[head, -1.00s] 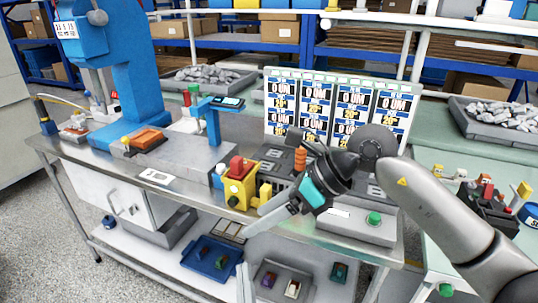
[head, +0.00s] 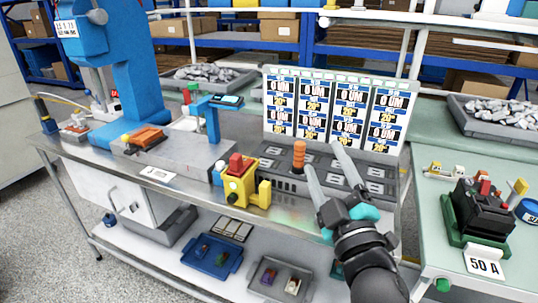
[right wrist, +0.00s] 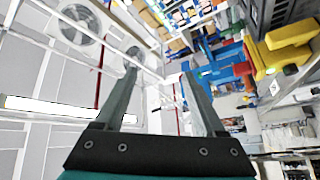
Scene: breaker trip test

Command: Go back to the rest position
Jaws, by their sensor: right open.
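My right gripper (head: 326,170) is open and empty in the head view. It comes in from the lower right with its fingers pointing up and slightly left, in front of the grey test fixture (head: 384,172). Its two fingers also show apart with nothing between them in the right wrist view (right wrist: 165,90). A yellow box with a red top (head: 238,182) stands on the table's front edge, left of the gripper. An orange ribbed handle (head: 298,156) stands upright on the fixture, close behind the fingers in the picture. My left gripper is not in view.
A blue press (head: 130,70) stands at the left. A panel of displays (head: 338,105) stands behind the fixture. On the green table at right are a black breaker in a green holder (head: 482,212) and a "50 A" card (head: 483,263). Blue and grey trays lie on the lower shelf.

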